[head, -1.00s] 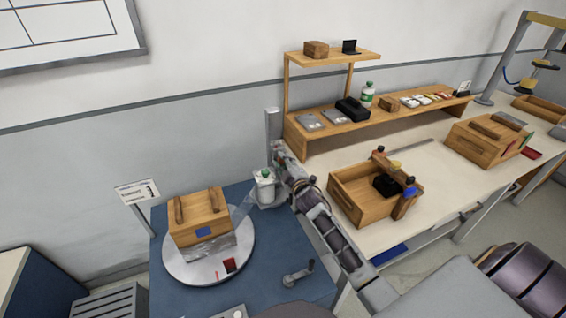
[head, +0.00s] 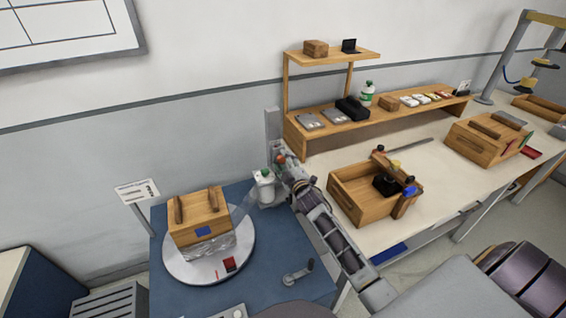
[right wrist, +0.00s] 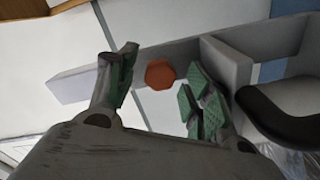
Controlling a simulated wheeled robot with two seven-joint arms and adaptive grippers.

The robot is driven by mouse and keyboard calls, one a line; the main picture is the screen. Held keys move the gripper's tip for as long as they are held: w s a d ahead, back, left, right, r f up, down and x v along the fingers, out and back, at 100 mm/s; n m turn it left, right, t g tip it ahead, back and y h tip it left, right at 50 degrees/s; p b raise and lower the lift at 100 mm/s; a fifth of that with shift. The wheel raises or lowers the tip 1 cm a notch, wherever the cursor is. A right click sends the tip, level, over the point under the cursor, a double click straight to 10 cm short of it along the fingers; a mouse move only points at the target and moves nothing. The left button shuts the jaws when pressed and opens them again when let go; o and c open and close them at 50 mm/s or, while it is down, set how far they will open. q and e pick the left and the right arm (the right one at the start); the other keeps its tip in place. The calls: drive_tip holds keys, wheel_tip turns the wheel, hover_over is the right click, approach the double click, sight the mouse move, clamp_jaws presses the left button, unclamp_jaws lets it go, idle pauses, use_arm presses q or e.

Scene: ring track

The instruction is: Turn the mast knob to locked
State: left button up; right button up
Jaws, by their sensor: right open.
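The mast knob (right wrist: 160,74) is a small orange-red, many-sided knob on the side of the grey mast (right wrist: 78,84). In the head view the grey mast (head: 272,130) stands at the back of the blue wrapping station, and the knob (head: 281,158) shows as a small red spot by my gripper. My right gripper (right wrist: 162,70) is open, with its green-padded fingers to the left and right of the knob in the wrist view. I see no finger touching the knob. Any locked marking is not readable. My left gripper is out of view.
A white wrap roll (head: 264,188) stands close left of my right gripper, its film reaching a wooden crate (head: 198,218) on the round turntable (head: 182,270). A crank (head: 298,275) sits at the blue top's front. A bench (head: 345,228) with an open wooden box lies right.

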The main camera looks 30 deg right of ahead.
drive_tip(key=s, duration=1.1)
drive_tip(key=shift+s+a, duration=0.25)
drive_tip(key=shift+a, duration=0.05)
drive_tip(key=shift+s+f, duration=0.1)
idle(0.8)
